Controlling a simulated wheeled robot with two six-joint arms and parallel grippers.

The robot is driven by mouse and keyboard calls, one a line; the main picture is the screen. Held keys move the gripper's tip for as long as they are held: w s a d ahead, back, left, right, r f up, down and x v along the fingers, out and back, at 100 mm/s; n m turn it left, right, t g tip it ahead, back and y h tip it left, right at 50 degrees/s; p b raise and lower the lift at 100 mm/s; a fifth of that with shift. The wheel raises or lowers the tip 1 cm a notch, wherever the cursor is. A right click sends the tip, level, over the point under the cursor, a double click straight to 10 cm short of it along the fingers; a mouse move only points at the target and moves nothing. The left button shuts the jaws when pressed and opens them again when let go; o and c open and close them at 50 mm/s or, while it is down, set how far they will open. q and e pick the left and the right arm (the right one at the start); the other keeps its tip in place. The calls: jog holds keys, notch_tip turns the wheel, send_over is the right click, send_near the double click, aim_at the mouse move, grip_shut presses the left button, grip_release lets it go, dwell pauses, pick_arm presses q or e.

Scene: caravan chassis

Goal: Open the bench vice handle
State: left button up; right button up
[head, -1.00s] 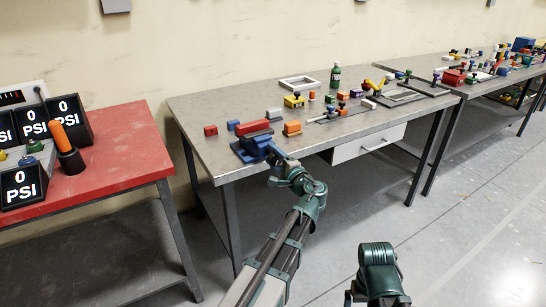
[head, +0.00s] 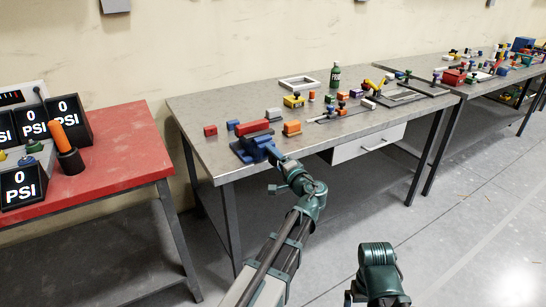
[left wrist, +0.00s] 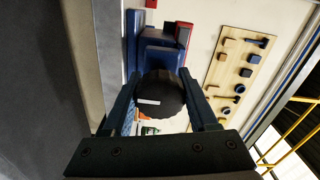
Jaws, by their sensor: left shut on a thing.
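My left gripper (head: 277,156) is at the vice's front side. In the left wrist view its two fingers (left wrist: 160,88) lie on either side of the knob, shut on it. My right arm shows at the lower right of the head view, but its gripper is not visible.
A red table (head: 115,160) with PSI gauges stands at the left. The floor in front is clear.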

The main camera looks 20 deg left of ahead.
pick_arm(q)
jog(key=shift+w+a, duration=0.1)
jog(key=shift+w, duration=0.05)
jog(key=o, duration=1.4)
jog(key=v, duration=1.4)
jog(key=shift+a, duration=0.1)
jog(key=shift+a, duration=0.1)
jog(key=x, duration=1.3)
jog(key=shift+w+a, duration=0.2)
